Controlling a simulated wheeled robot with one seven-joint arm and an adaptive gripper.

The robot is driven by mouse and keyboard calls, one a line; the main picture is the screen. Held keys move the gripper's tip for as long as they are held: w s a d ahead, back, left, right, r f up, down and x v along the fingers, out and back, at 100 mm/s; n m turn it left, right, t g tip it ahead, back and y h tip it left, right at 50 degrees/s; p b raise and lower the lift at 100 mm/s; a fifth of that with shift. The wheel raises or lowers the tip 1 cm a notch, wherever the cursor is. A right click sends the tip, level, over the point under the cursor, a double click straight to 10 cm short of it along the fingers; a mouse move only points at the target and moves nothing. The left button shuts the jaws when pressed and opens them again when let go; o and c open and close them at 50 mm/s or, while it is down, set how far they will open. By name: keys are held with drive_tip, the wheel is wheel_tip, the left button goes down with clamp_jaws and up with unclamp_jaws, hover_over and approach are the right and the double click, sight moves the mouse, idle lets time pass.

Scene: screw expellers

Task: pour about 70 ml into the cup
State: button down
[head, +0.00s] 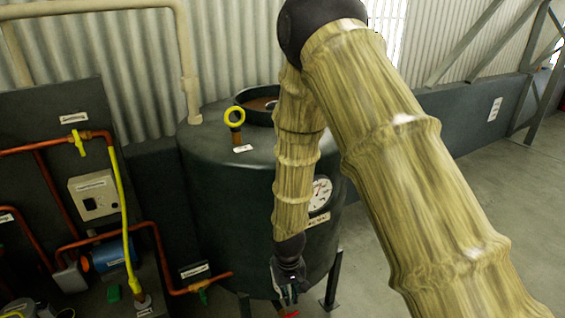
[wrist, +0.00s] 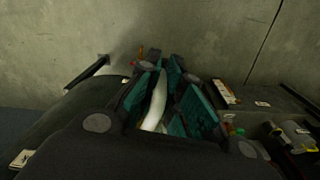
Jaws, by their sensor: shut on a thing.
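My gripper (head: 288,288) hangs low in front of the dark tank (head: 225,190), near the bottom edge of the head view. In the wrist view my gripper (wrist: 163,95) has its green-padded fingers closed around a pale, curved white thing (wrist: 155,105). Only a narrow strip of it shows between the fingers, and I cannot tell whether it is the cup. A small red thing (head: 290,314) shows just below the gripper in the head view, cut off by the frame edge. No cup can be clearly made out, and no liquid stream shows.
Copper pipes (head: 150,224), a yellow hose (head: 124,205) and a blue pump (head: 108,254) stand at the left. Floor at right (head: 500,190) is clear.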

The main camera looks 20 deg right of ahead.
wheel_tip(320, 180, up, 10)
drive_tip(key=p, duration=0.8)
drive_tip(key=shift+f+p, duration=0.15)
drive_tip(key=shift+p, duration=0.2)
drive_tip(key=shift+f+b, duration=0.3)
drive_tip(key=shift+b, duration=0.05)
